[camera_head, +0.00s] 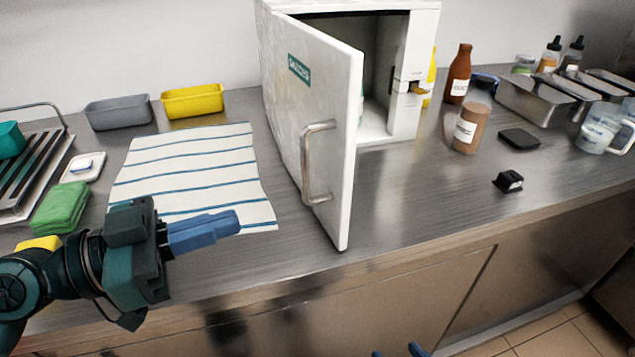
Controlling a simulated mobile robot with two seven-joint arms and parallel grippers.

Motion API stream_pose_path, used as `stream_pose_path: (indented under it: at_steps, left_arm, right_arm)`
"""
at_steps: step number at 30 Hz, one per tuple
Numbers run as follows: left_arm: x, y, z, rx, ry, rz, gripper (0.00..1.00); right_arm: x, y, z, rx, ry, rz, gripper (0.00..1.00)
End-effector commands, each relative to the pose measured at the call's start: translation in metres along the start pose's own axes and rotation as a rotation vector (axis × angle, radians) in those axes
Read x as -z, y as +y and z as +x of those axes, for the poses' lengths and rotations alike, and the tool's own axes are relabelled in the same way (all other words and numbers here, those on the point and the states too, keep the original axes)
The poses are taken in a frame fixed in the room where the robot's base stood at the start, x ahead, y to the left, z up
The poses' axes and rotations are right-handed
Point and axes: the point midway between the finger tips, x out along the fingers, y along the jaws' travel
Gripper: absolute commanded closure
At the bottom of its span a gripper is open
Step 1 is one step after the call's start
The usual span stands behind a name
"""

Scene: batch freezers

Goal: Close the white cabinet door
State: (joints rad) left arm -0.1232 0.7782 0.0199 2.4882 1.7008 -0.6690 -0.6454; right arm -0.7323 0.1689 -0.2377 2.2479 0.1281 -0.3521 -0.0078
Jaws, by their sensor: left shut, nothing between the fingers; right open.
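The white cabinet (424,60) stands at the back of the steel counter with its dark interior showing. Its white door (333,90) stands wide open, swung out towards me. The door's free edge is near the counter's front edge. A metal handle (307,165) is on the door's outer face, which faces left. My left gripper (232,222) is shut and empty, over the striped towel's near edge, left of the door and apart from the handle. My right gripper (399,351) shows only as two separated blue fingertips at the bottom edge; it is open.
A striped towel (190,165), a grey bin (119,113) and a yellow bin (192,101) lie left of the door. The counter just right of the door is clear.

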Motion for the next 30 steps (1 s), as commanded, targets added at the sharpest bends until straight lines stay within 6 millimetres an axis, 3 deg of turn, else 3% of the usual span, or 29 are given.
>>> stream_pose_path:
  at_steps: [7, 18, 24, 30]
  left_arm:
    - [0.008, 0.001, 0.041, -0.003, 0.005, 0.001, 1.0]
    - [0.004, 0.001, 0.109, 0.0, 0.004, -0.002, 1.0]
    - [0.001, 0.0, 0.124, 0.001, 0.0, 0.0, 1.0]
    - [0.0, 0.0, 0.126, 0.001, -0.001, 0.001, 1.0]
  right_arm:
    - [0.006, -0.007, 0.005, 0.016, -0.06, 0.015, 0.46]
    - [0.02, -0.007, -0.005, -0.001, -0.08, -0.043, 0.46]
    - [0.021, -0.006, -0.006, -0.004, -0.084, -0.054, 0.46]
    - [0.017, -0.006, -0.005, -0.002, -0.092, -0.059, 0.46]
